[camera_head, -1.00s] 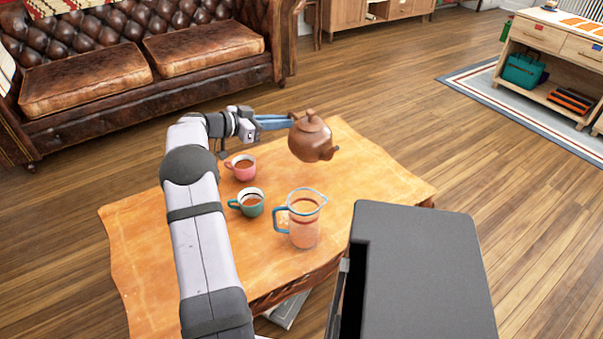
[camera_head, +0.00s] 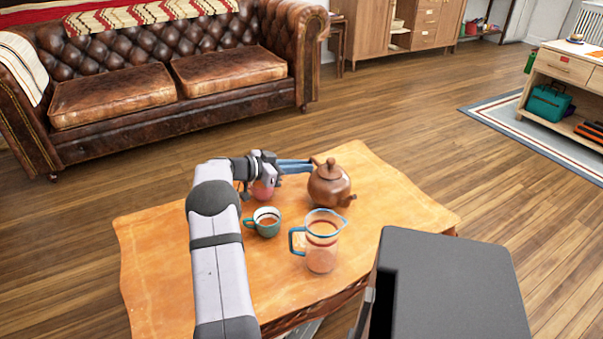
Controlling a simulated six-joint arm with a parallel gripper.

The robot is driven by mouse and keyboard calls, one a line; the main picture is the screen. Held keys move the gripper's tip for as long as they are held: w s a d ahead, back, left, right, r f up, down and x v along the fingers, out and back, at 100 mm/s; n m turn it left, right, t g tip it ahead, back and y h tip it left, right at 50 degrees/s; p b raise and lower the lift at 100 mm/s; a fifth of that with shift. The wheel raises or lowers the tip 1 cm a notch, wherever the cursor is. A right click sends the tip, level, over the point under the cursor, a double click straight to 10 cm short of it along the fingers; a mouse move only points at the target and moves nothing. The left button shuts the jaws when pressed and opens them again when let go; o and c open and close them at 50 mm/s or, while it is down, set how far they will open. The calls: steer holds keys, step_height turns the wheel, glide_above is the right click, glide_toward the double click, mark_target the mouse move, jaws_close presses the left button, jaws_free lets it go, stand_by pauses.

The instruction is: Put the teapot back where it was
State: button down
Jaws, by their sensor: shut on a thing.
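The brown teapot (camera_head: 330,187) is upright at the right part of the wooden table (camera_head: 165,265), its spout pointing right. It looks to be on or very close to the tabletop; I cannot tell whether it touches. My gripper (camera_head: 312,166) reaches in from the left, with its blue fingers shut on the teapot's left side, at its handle. The fingertips are partly hidden against the teapot.
A pink cup (camera_head: 263,190) is partly hidden behind my gripper's wrist. A teal cup (camera_head: 264,222) with brown liquid and a glass jug (camera_head: 321,243) with a blue handle stand in front of the teapot. The table's right part is clear. A leather sofa (camera_head: 130,97) stands behind.

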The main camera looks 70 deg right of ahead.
steer(key=shift+f, duration=0.45)
steer(key=c, duration=2.2)
jaws_free()
steer(key=shift+f, duration=0.3)
steer(key=o, duration=0.4)
steer(key=shift+r, duration=0.1)
steer(key=shift+w+a+r, duration=0.3)
steer(key=shift+w, duration=0.05)
steer(key=p+v, duration=0.3)
steer(key=v, duration=0.8)
steer(key=shift+f, duration=0.1)
